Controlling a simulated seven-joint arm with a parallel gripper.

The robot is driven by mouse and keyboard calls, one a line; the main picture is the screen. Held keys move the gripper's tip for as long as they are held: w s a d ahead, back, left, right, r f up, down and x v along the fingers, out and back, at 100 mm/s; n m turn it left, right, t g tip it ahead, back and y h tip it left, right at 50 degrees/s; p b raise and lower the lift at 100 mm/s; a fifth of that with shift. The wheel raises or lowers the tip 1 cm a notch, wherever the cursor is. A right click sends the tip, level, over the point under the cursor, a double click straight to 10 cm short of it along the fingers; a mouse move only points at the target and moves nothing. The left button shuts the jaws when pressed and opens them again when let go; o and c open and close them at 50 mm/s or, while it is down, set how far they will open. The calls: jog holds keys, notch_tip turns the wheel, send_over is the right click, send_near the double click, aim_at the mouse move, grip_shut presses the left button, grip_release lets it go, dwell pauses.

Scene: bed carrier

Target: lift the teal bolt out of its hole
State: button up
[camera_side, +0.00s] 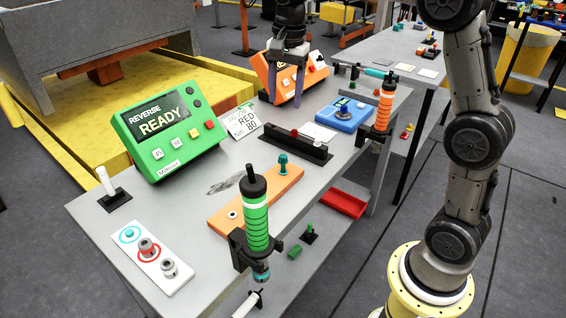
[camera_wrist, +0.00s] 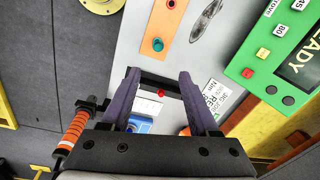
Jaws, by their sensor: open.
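The teal bolt (camera_side: 283,163) stands upright in one end of an orange plate (camera_side: 262,197) on the grey table. In the wrist view the teal bolt (camera_wrist: 157,44) shows from above, on the orange plate (camera_wrist: 166,24), beyond my fingertips. My gripper (camera_side: 284,108) is open and empty, with its purple fingers pointing down over the far part of the table, behind and apart from the bolt. In the wrist view my gripper (camera_wrist: 159,75) frames a black rail and its red knob, not the bolt. The hole around the bolt's shank is hidden.
A black rail (camera_side: 294,147) lies just behind the bolt. A green driver (camera_side: 256,215) stands at the table's front edge, and an orange driver (camera_side: 384,108) at the right. A green box (camera_side: 175,132), orange box (camera_side: 284,78) and blue device (camera_side: 343,114) stand around.

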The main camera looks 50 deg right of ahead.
send_over(283, 156)
jog(key=shift+g, duration=0.4)
jog(key=f, duration=1.2)
jog(key=shift+s, duration=0.2)
jog(key=shift+w+f, duration=0.15)
jog(key=shift+f, duration=2.65)
grip_shut()
